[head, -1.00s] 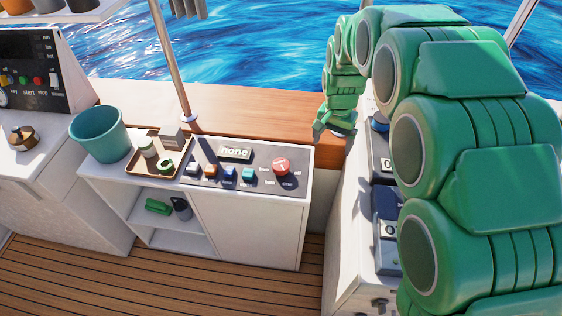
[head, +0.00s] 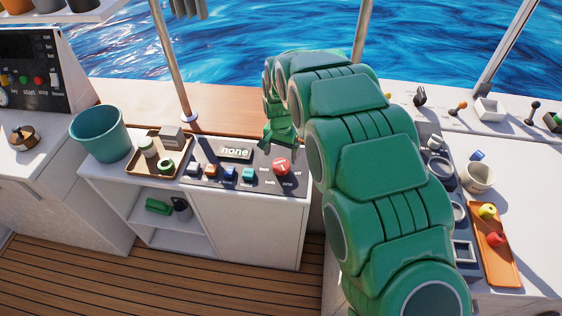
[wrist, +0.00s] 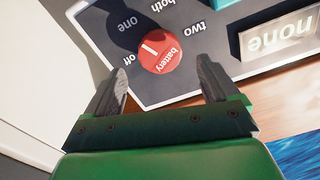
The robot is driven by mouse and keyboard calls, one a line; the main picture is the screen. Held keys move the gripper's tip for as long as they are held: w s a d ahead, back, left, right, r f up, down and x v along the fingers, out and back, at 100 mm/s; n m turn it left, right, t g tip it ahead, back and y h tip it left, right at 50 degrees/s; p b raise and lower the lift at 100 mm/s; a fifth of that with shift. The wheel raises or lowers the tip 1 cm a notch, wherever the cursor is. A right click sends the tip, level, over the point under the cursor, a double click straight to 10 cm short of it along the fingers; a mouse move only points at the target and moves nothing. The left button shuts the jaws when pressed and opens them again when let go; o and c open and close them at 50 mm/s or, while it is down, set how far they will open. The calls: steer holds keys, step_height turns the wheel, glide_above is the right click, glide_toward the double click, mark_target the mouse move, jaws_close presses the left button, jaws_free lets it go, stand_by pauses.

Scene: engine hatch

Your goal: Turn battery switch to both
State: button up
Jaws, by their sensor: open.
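The red battery switch (head: 281,166) is a round knob at the right end of a dark panel. In the wrist view the knob (wrist: 160,54) has a white pointer line and the word "battery". Labels "off", "one", "both" and "two" stand around it. I cannot tell exactly which label the line marks. The display (head: 235,153) reads "none". My gripper (wrist: 166,84) is open and empty. In the wrist view its two fingers spread below the knob, apart from it. In the head view the gripper (head: 277,142) is just behind and above the knob.
Small coloured switches (head: 229,173) line the panel left of the knob. A brown tray (head: 138,170) with small items and a teal bucket (head: 99,135) stand further left. A white counter (head: 525,215) with a cup (head: 478,178) and an orange tray (head: 497,268) lies right.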

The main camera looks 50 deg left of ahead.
mark_target(281, 164)
step_height(281, 164, down, 5)
stand_by(0.3)
steer(key=c, duration=1.1)
steer(key=shift+o, duration=0.2)
steer(key=shift+m, duration=0.4)
steer(key=m, duration=0.4)
steer(key=shift+m, duration=0.4)
steer(key=m, duration=0.6)
